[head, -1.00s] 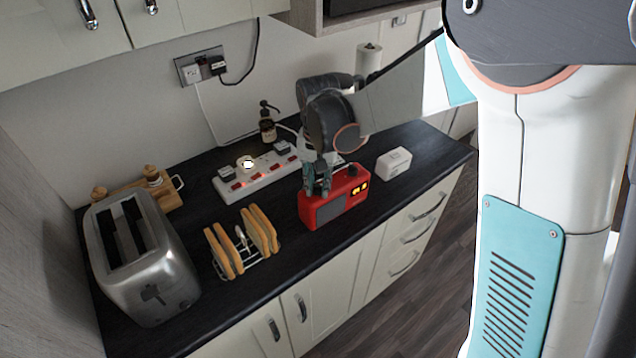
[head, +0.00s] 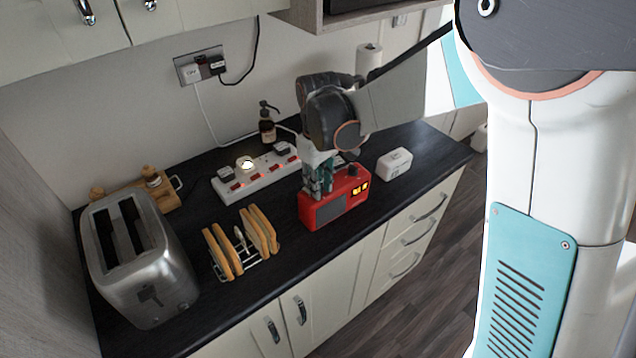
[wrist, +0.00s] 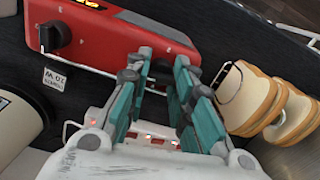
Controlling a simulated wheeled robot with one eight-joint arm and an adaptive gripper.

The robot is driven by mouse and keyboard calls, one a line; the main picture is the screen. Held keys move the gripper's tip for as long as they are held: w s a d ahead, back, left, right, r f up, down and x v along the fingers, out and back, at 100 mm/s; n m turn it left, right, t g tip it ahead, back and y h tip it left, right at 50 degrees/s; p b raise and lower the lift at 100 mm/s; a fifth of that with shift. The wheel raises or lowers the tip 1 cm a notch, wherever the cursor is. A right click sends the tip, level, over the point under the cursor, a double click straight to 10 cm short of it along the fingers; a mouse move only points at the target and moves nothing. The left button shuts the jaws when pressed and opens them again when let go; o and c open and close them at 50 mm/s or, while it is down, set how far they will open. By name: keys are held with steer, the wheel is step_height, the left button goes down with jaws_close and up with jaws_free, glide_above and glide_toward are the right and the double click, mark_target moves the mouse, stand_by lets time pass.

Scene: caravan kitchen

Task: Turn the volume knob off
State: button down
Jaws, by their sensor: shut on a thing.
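A red radio (head: 347,207) with a grey speaker front and a lit yellow display stands on the dark worktop. One black knob (head: 353,169) on its top is clear of my gripper; it also shows in the wrist view (wrist: 55,37). My gripper (head: 319,190) points down at the other end of the radio's top. In the wrist view my gripper's teal fingers (wrist: 164,62) straddle that end, closed with a gap between them. The volume knob appears to be between the fingertips, which hide it. The radio (wrist: 120,30) sits upright.
A toast rack (head: 240,248) and a metal toaster (head: 145,270) stand to the left. A power strip (head: 258,178) with lit switches lies behind the radio, near a dark bottle (head: 267,125). A white box (head: 394,163) is to the right.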

steer(key=n, duration=0.4)
steer(key=shift+n, duration=0.3)
steer(key=n, duration=0.3)
steer(key=shift+n, duration=0.3)
steer(key=n, duration=0.4)
steer(key=shift+b, duration=0.35)
steer(key=shift+n, duration=1.9)
steer(key=c, duration=1.3)
jaws_free()
steer(key=shift+c, duration=0.2)
steer(key=shift+r, duration=0.1)
step_height(320, 180, up, 12)
